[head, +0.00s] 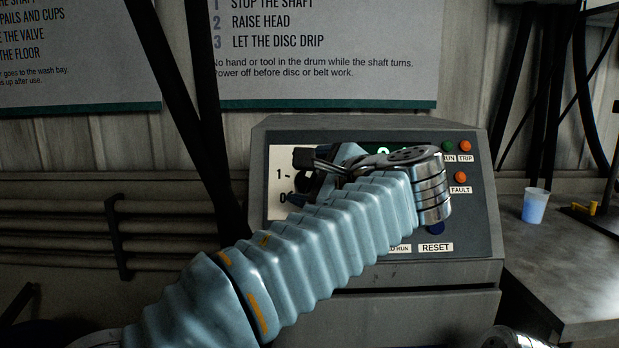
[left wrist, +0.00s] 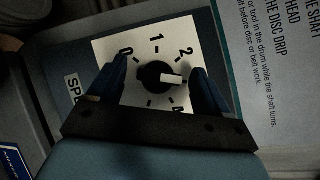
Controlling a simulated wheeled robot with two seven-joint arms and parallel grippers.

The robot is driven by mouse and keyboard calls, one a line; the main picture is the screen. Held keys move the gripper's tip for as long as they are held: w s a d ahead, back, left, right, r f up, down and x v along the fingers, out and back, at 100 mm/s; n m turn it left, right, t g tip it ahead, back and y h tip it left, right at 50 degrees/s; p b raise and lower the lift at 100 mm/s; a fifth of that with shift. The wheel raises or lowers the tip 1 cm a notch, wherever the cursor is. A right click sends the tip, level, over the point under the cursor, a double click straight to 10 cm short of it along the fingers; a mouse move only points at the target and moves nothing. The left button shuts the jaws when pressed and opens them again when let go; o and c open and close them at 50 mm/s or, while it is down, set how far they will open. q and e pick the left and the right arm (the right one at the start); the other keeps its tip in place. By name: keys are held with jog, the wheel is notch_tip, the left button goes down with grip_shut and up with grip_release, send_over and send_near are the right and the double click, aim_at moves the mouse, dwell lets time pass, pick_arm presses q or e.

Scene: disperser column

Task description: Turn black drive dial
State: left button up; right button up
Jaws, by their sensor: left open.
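The black drive dial (left wrist: 150,76) sits on a white square scale plate (left wrist: 110,48) in the left wrist view. Its white pointer is directed right in that picture, below the 2 mark and toward the right finger. My left gripper (left wrist: 158,68) is open, with one dark blue finger on each side of the dial. I cannot tell whether either finger touches it. In the head view, my left gripper (head: 298,188) is in front of the scale plate (head: 281,172), and the dial is mostly hidden behind it. My right gripper is out of view.
A blue cup (head: 535,206) stands on the bench (head: 565,275) at right. Pipes line the left wall.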

pick_arm(q)
jog(key=v, duration=1.3)
jog(key=shift+s+d, duration=0.1)
jog(key=shift+s, duration=0.05)
